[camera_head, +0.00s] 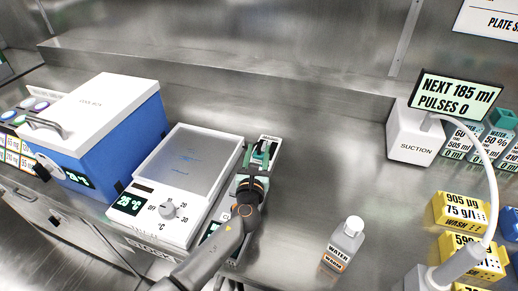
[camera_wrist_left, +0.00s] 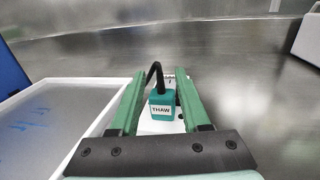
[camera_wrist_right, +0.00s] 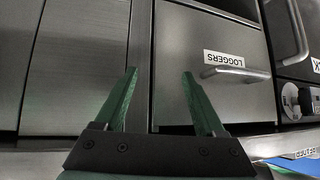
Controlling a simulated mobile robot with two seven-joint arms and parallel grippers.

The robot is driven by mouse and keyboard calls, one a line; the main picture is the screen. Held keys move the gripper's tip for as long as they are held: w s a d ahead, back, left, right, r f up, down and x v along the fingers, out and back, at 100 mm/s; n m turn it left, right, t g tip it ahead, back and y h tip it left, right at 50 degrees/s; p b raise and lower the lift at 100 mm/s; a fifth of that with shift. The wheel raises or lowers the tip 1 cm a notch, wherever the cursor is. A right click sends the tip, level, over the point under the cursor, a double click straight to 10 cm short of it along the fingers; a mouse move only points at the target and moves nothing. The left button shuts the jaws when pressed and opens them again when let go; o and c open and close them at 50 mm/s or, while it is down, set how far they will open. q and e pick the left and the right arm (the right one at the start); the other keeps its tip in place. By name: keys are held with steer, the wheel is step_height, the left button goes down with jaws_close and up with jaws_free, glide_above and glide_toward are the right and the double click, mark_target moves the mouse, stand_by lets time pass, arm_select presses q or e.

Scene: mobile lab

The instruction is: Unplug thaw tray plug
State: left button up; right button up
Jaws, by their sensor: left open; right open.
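The thaw plug (camera_wrist_left: 161,108) is a teal block labelled THAW, with a black cable rising from it. In the left wrist view it sits on a white socket strip (camera_wrist_left: 155,127), between the fingers of my left gripper (camera_wrist_left: 160,92). My left gripper is open, and gaps show on both sides of the plug. In the head view my left gripper (camera_head: 259,156) is over the strip and partly hides the plug. The thaw tray (camera_head: 190,160), a white unit with a grey plate and a dial, stands just left. My right gripper (camera_wrist_right: 160,95) is open and empty, facing drawer fronts.
A blue cool box (camera_head: 115,125) with a white lid stands left of the tray. A water bottle (camera_head: 342,244) stands at the front right. The suction unit (camera_head: 413,135) and yellow boxes (camera_head: 461,211) are farther right. The bench between strip and suction unit is clear. A LOGGERS drawer (camera_wrist_right: 210,65) shows below.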

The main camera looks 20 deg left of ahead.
arm_select(q)
steer(key=shift+w+a, duration=0.15)
steer(key=shift+w, duration=0.95)
jaws_close()
steer(key=shift+r+p, duration=0.35)
steer(key=shift+r, duration=0.15)
steer(key=shift+r, duration=0.15)
steer(key=shift+r+p, duration=1.55)
steer(key=shift+p, duration=0.2)
